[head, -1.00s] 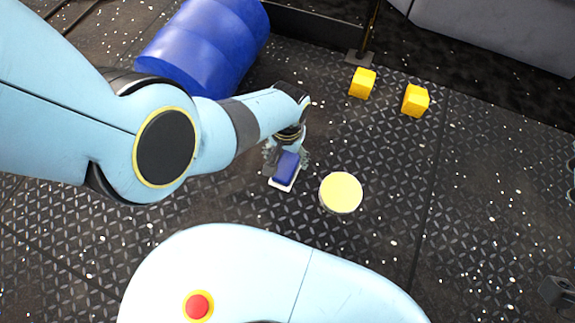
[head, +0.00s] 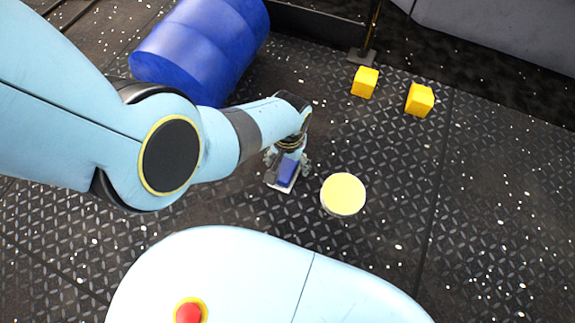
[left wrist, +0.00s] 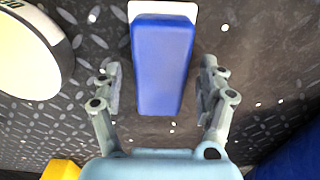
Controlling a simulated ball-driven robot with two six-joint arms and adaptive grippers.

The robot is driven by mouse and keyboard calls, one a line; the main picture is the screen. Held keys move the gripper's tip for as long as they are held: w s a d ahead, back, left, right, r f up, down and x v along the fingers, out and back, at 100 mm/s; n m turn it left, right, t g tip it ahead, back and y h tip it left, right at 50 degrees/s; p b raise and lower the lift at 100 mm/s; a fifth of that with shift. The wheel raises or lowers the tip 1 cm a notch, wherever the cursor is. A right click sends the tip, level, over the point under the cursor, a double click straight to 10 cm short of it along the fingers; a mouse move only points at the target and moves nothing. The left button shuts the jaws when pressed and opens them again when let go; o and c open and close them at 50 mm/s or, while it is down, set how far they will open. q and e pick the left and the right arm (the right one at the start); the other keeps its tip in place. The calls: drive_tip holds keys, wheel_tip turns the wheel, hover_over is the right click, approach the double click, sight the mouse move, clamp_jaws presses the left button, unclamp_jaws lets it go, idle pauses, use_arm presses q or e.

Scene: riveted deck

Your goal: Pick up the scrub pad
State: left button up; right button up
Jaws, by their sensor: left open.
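The scrub pad appears to be the blue block (head: 287,171) on the deck, with a white piece showing at its far end in the left wrist view. The blue block also fills the middle of the left wrist view (left wrist: 162,65). My left gripper (head: 287,165) is open over it. In the left wrist view its two fingers (left wrist: 160,92) stand on either side of the block, with a visible gap on each side. The block's underside is hidden. My right gripper is not in view.
A round can with a pale yellow top (head: 343,194) stands just right of the block. Two yellow cubes (head: 365,82) (head: 420,99) lie farther back. A large blue drum (head: 205,45) lies behind my left arm. Deck to the right is clear.

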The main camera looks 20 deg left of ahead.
use_arm(q)
drive_tip(key=shift+c, duration=0.4)
drive_tip(key=c, duration=1.2)
drive_tip(key=shift+r, duration=0.15)
